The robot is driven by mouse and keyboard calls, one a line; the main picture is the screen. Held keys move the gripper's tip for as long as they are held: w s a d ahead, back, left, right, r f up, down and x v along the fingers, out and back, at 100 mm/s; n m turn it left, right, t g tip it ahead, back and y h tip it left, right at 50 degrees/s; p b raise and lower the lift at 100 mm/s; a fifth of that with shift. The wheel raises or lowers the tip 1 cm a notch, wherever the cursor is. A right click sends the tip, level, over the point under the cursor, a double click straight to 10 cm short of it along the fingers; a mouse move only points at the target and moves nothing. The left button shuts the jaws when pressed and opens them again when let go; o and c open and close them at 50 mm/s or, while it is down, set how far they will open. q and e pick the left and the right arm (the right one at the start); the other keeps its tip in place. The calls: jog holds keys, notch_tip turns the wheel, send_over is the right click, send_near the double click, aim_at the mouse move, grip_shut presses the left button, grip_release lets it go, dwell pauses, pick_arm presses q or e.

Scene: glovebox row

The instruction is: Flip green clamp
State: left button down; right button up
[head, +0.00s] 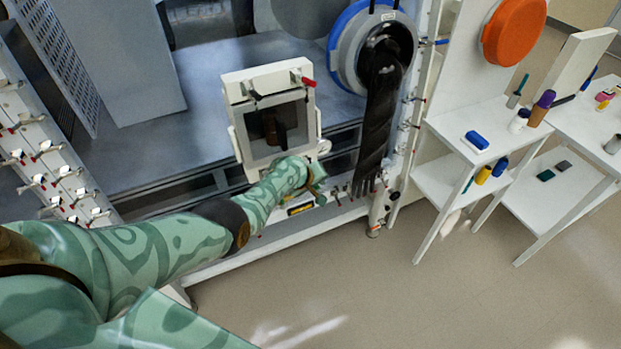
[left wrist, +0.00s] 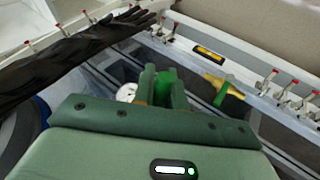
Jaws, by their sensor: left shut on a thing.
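In the left wrist view, a bright green piece (left wrist: 165,86), which looks like the green clamp's handle, sits between the two dark green fingers of my left gripper (left wrist: 163,80). The gripper is shut on it, and the fingers hide most of the clamp. In the head view my left gripper (head: 316,180) is at the front rail, just below the right corner of the white square hatch (head: 235,120). The clamp cannot be made out there. My right gripper is in neither view.
A brass fitting with a green lever (left wrist: 221,92) is just right of the fingers. Several red-tipped clamps (left wrist: 290,92) line the rail. A black glove (head: 378,120) hangs from a round port to the right. White side tables (head: 480,120) stand farther right. The floor in front is clear.

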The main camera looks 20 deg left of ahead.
pick_arm(q)
jog(key=shift+s+d+r+n+g+h, duration=0.15)
jog(key=shift+r+n+g+h, duration=0.2)
jog(key=shift+g+h, duration=0.25)
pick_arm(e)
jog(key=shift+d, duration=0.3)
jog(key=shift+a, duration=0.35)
pick_arm(q)
jog(key=c, duration=1.4)
grip_release()
jog(key=shift+c, duration=0.2)
